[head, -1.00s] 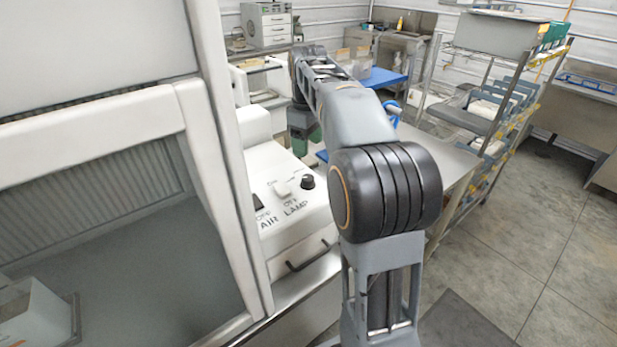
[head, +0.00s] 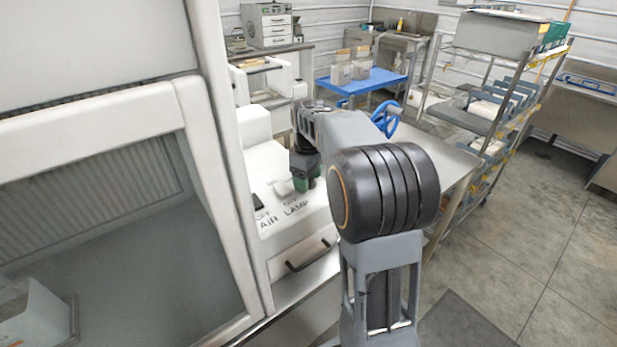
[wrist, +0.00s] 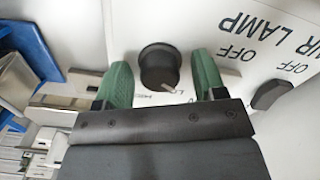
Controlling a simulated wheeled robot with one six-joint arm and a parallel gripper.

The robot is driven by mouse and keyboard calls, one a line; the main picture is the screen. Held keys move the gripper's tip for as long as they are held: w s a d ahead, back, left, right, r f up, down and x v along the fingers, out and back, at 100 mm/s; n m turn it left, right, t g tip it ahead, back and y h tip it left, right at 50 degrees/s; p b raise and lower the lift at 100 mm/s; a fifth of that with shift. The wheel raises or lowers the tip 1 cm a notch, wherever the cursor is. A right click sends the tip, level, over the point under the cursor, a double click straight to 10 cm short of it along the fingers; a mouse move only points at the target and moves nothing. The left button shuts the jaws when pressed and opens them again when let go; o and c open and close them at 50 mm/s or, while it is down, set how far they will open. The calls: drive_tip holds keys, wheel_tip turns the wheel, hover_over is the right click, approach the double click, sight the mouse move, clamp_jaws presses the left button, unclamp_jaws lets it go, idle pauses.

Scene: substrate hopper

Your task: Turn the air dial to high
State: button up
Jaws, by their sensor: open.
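The dial, a round black knob (wrist: 160,62), stands on the white control panel (wrist: 225,85) in the wrist view. Small lettering, partly hidden, lies on its near side, and a pale pointer mark shows on that side. My gripper (wrist: 162,80) is open, with one green finger on each side of the knob. A small gap shows at each side, so it seems not clamped. In the head view my gripper (head: 305,175) is down at the panel and hides most of the knob. The printed words AIR and LAMP show on the panel's front.
A black switch (wrist: 272,94) sits to the right of the knob in the wrist view. The hood's sloped frame (head: 215,190) stands left of the panel, and a drawer handle (head: 307,255) sits below it. A blue valve wheel (head: 386,118) is behind my arm.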

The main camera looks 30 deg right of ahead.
drive_tip(key=shift+c, duration=0.5)
drive_tip(key=c, duration=0.8)
